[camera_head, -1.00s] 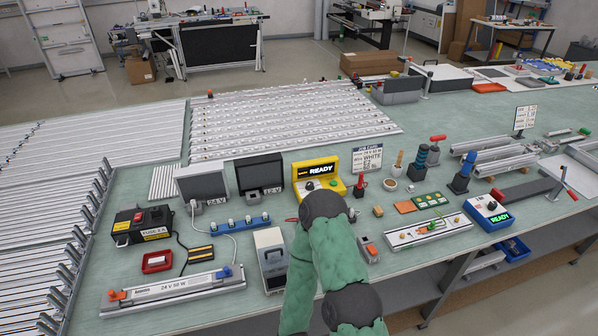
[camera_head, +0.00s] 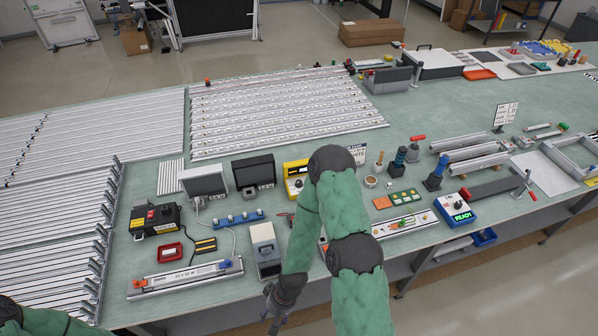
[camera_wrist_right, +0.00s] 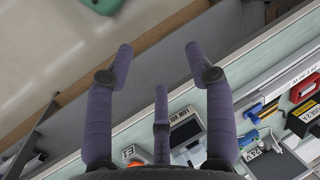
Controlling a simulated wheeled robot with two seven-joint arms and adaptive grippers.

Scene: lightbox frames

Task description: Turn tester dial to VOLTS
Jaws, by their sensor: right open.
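A blue box (camera_head: 455,210) with a dark knob and a lit green READY display stands near the right front edge. I cannot tell from the picture which is the tester. My right gripper (camera_head: 275,316) hangs low at the bench's front edge, apart from both boxes. In the right wrist view its purple fingers (camera_wrist_right: 160,55) are spread and empty. My left arm shows at the bottom left corner; its gripper is out of frame.
The green bench (camera_head: 425,125) is crowded. A white-grey box (camera_head: 265,250) stands near the right gripper, with a long lamp bar (camera_head: 185,277) to its left. Free floor lies before the bench at the lower right.

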